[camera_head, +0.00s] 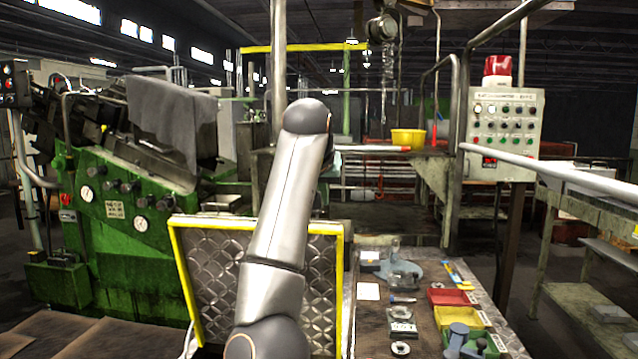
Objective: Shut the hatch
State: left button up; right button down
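The hatch (215,262) is a diamond-plate metal panel with a yellow edge. It stands raised, close to upright, in the lower middle of the head view. One of my grey arms rises in front of it and hides its middle. I cannot tell which arm this is. The arm bends at a rounded joint above the hatch's top edge, and what lies beyond that joint is hidden. Neither gripper shows, so I cannot tell whether one touches the hatch. The opening at the hatch's foot is mostly out of view.
A workbench (370,328) with small parts, a red bin (452,297) and a yellow bin (462,317) stands right of the hatch. A green machine (110,235) stands at left. A metal rail (570,172) and a control box (505,130) are at right.

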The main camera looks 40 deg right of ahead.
aim_at(321, 222)
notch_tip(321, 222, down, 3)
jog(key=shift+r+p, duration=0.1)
jog(key=shift+p, duration=0.25)
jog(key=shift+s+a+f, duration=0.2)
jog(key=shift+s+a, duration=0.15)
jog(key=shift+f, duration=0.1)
